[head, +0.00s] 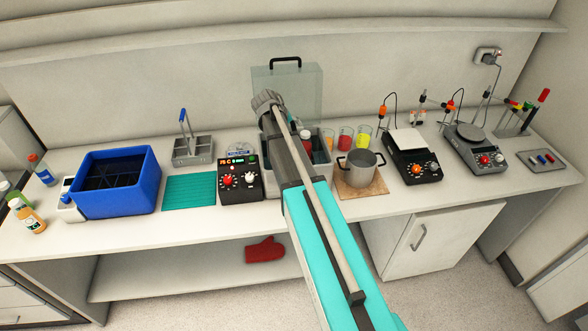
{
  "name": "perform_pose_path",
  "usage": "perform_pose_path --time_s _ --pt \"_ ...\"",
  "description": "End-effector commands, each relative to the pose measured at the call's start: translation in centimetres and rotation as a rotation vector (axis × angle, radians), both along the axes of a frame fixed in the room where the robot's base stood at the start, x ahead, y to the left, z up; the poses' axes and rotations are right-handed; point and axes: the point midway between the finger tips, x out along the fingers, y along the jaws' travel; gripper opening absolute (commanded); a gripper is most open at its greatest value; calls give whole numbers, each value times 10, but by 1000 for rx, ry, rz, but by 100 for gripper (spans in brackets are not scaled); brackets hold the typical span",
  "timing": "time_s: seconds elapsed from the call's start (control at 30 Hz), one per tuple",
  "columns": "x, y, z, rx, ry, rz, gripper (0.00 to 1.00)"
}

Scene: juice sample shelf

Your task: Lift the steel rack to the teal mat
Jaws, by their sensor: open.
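A grey metal rack (193,149) with open compartments and an upright, blue-gripped handle stands on the bench in the head view, left of centre. It looks empty. The flat, ribbed teal mat (190,189) lies just in front of it and is bare. The grey end of my arm, with my gripper (267,100), is over the water bath, to the right of the rack and apart from it. The fingers are hard to make out, and nothing shows held in them. My arm hides much of the bath's inside.
The bath (271,181) has a clear lid (286,90) standing up behind it. A black control box (239,180) stands right of the mat, a blue crate (115,182) left. Beakers (345,138), a steel pot (361,171) and hotplates (413,160) stand to the right.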

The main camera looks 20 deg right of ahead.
Motion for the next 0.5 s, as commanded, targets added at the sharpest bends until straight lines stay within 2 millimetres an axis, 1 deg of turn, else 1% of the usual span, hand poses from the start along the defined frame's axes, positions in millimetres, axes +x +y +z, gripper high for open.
perform_pose_path --time_s 0.03,0.2,0.5 --pt "2 -3 -8 0 -1 -1 67" --pt "4 -10 -16 0 0 0 67" --pt "4 -12 -17 0 0 0 67"
